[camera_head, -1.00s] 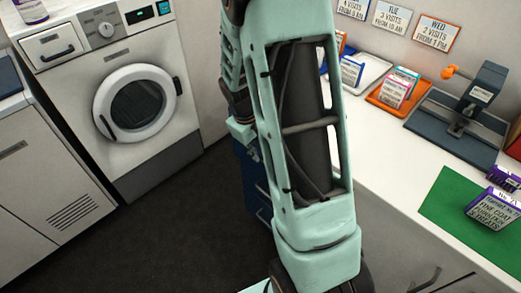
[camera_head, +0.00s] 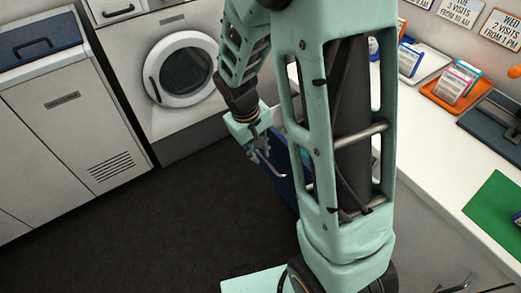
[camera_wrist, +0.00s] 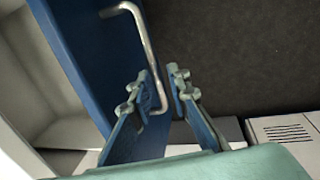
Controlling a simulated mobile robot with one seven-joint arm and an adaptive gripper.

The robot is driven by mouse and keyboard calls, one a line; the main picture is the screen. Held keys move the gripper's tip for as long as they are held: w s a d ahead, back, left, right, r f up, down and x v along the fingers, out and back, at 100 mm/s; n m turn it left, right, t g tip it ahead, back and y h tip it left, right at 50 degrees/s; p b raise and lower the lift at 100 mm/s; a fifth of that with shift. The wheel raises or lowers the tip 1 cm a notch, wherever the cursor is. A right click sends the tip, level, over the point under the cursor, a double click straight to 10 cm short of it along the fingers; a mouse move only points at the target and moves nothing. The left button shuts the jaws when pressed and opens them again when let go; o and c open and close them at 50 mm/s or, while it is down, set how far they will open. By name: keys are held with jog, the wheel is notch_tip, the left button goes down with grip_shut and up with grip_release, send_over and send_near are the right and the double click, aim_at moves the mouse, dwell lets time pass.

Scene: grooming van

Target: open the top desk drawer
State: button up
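The top desk drawer has a blue front (camera_wrist: 92,75) with a bent silver bar handle (camera_wrist: 147,45). In the wrist view the front stands out from the desk, and a pale hollow shows behind it at the left. My gripper (camera_wrist: 168,84) has its two fingers closed in on either side of the handle's bar, near its lower end. In the head view my gripper (camera_head: 260,154) is at the drawer's handle side, and the blue front (camera_head: 284,184) is partly hidden behind my arm.
The white desk top (camera_head: 425,135) runs along the right, with an orange tray (camera_head: 436,90) and a green mat (camera_head: 497,207). A washing machine (camera_head: 150,110) and a pale cabinet (camera_head: 75,130) stand at the left. The dark floor (camera_head: 170,215) between them is clear.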

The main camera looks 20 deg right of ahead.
notch_tip(320, 180, up, 12)
jog(key=a, duration=0.2)
jog(key=shift+s, duration=0.35)
jog(key=shift+a+f, duration=0.1)
jog(key=shift+o, duration=1.4)
jog(key=shift+f+b, duration=0.15)
jog(key=shift+b, duration=0.2)
jog(key=d+f+b, duration=0.1)
jog(key=f+b, duration=0.2)
jog(key=b, duration=0.1)
jog(key=d+f+b, duration=0.1)
jog(key=f+b, duration=0.3)
jog(key=d+f+b, duration=0.1)
jog(key=f+b, duration=0.3)
jog(key=b, duration=0.1)
jog(key=shift+f, duration=0.2)
jog(key=shift+c, duration=0.4)
